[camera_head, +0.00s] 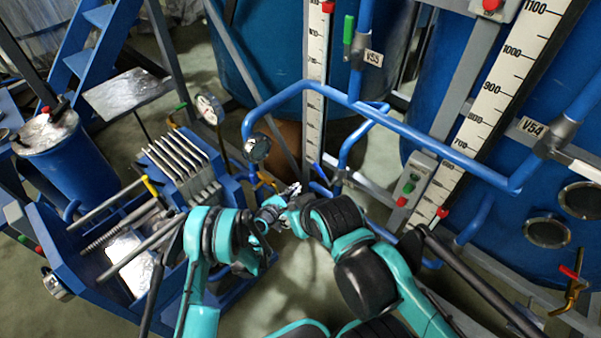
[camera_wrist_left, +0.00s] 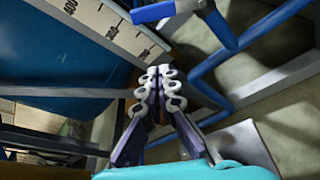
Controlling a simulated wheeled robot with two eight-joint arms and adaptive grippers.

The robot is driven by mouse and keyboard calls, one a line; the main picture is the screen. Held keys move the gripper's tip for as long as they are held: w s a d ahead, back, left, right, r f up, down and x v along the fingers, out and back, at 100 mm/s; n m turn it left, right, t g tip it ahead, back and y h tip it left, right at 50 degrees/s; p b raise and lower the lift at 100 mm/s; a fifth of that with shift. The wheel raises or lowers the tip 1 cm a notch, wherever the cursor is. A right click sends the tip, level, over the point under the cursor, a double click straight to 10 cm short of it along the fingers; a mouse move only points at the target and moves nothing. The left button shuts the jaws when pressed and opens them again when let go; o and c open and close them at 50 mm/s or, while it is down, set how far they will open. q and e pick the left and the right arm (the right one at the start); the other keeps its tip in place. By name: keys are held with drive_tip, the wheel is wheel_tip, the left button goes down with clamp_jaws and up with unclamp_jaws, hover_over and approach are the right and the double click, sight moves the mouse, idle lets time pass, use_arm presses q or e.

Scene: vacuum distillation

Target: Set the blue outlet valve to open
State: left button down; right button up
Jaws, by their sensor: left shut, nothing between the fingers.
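A blue valve lever (camera_head: 318,171) stands on the low pipework near the foot of the middle scale in the head view. In the left wrist view a blue handle (camera_wrist_left: 152,12) with a metal body shows at the top edge. It looks like the same valve, but I cannot be sure. My left gripper (camera_head: 293,189) is just below and left of the lever in the head view. In the left wrist view the left gripper (camera_wrist_left: 160,82) has its pale fingertips together, with nothing between them and apart from the blue handle. I cannot make out my right gripper's fingers.
Blue pipes (camera_head: 350,98) cross above the gripper in front of large blue tanks (camera_head: 275,50). A pump unit (camera_head: 185,165) stands to the left. A green-handled valve (camera_head: 348,30) and a control box (camera_head: 411,184) are nearby. Bare floor (camera_head: 300,265) shows below.

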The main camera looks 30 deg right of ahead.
sight(322, 174)
use_arm(q)
drive_tip(key=b+x, duration=0.2)
drive_tip(key=x, duration=0.7)
drive_tip(key=s+r, duration=0.1)
drive_tip(key=s+d+r, duration=0.1)
drive_tip(key=r, duration=0.1)
drive_tip(key=shift+d+r+p, duration=0.15)
drive_tip(key=shift+r+p, duration=0.1)
drive_tip(key=shift+p, duration=0.15)
use_arm(e)
drive_tip(key=shift+s+f, duration=0.1)
drive_tip(key=shift+f, duration=0.35)
